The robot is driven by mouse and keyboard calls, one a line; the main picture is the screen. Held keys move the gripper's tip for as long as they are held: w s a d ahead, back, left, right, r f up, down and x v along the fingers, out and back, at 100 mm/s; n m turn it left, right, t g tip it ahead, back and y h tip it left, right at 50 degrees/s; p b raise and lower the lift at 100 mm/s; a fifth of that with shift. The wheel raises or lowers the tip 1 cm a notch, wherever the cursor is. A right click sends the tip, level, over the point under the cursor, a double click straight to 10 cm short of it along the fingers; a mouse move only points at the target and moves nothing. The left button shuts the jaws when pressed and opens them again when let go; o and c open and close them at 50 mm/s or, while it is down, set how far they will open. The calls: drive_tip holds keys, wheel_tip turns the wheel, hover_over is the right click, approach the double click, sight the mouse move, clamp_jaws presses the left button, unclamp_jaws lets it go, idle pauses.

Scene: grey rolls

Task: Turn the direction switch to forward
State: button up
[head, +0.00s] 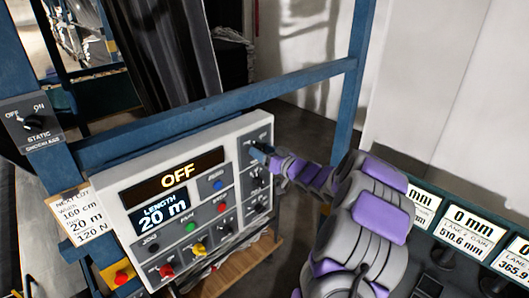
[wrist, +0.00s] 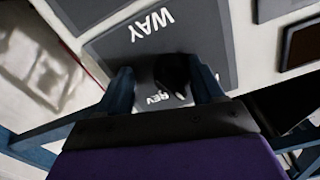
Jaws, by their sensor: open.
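The direction switch is a black knob (wrist: 172,73) on a grey plate marked "WAY" (wrist: 150,27) and "REV" (wrist: 157,98), seen upside down in the wrist view. A white mark on the knob shows just right of "REV". The other label is mostly hidden behind a finger. My gripper (wrist: 162,78) is open, with one blue finger on each side of the knob; I cannot tell whether they touch it. In the head view my gripper (head: 259,151) is at the upper right of the control panel (head: 118,183), and it hides the knob.
The panel shows "OFF" (head: 177,175) and "LENGTH 20 m" (head: 165,213). Other knobs and buttons sit below my gripper, including a red knob (head: 167,271) and a yellow one (head: 199,249). A blue frame bar (head: 225,108) runs behind the panel. A static switch (head: 34,123) is at left.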

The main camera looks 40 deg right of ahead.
drive_tip(key=shift+s+a+r, duration=0.15)
drive_tip(key=shift+a+r, duration=0.05)
drive_tip(key=shift+a, duration=0.55)
drive_tip(key=c, duration=0.5)
drive_tip(key=shift+d, duration=0.3)
drive_tip(key=c, duration=0.5)
drive_tip(key=shift+c, duration=0.2)
drive_tip(key=o, duration=0.9)
drive_tip(key=shift+s+d, duration=0.1)
drive_tip(key=shift+s, duration=0.15)
drive_tip(key=shift+o, duration=0.7)
drive_tip(key=shift+d, duration=0.1)
drive_tip(key=shift+w+f, duration=0.1)
drive_tip(key=shift+w, duration=0.1)
